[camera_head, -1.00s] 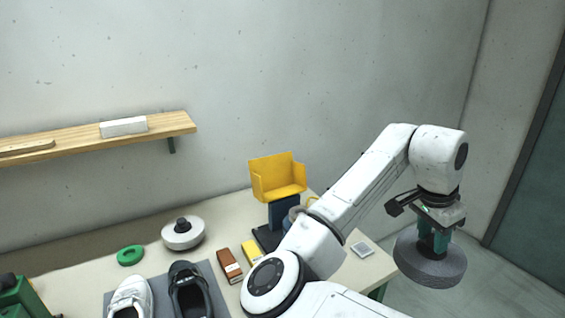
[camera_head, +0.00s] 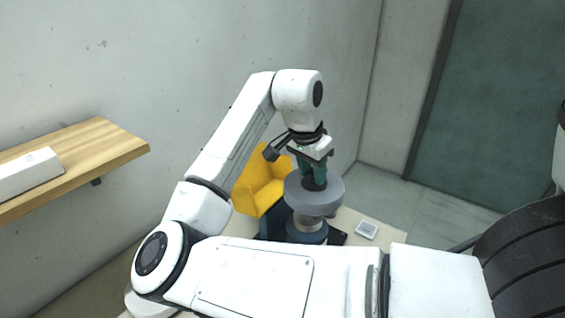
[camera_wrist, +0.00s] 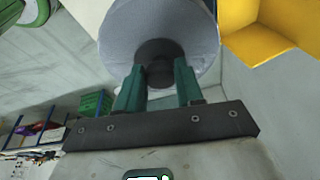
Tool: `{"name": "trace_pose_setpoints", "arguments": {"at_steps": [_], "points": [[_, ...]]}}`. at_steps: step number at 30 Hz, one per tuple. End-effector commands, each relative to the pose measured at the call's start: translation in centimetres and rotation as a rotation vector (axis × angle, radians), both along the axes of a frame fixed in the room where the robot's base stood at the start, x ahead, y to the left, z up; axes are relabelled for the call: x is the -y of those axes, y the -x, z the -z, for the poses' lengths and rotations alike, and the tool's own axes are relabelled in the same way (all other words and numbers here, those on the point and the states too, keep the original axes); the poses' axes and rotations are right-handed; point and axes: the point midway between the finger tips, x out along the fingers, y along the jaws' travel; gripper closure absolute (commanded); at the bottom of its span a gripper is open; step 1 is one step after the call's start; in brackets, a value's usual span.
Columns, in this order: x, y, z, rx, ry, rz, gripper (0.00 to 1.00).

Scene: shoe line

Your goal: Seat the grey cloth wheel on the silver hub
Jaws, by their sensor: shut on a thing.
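The grey cloth wheel (camera_head: 329,197) is a thick disc with a dark centre knob. My gripper (camera_head: 313,180), with green fingers, is shut on that knob from above. In the wrist view, the fingers of my gripper (camera_wrist: 160,85) stand on either side of the knob, and the wheel (camera_wrist: 190,30) fills the top middle. The silver hub (camera_head: 307,222) shows directly under the wheel, on a blue machine (camera_head: 306,236). The wheel overlaps the hub's top, so I cannot tell whether they touch. The wheel looks roughly level.
The yellow guard (camera_head: 258,187) stands close to the left of the wheel; it also shows in the wrist view (camera_wrist: 265,35). A small pale pad (camera_head: 367,229) lies on the table (camera_head: 385,236) to the right. A wooden shelf (camera_head: 110,150) is on the left wall.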

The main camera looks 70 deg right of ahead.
Motion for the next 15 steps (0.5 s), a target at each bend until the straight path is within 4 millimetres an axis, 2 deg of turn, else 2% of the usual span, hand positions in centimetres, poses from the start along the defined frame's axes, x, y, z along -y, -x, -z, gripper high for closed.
{"name": "trace_pose_setpoints", "arguments": {"at_steps": [8,15], "points": [[0.0,0.0,0.8,0.000,0.001,0.000,1.00],[0.0,0.0,2.9,0.000,-0.001,0.000,1.00]]}}
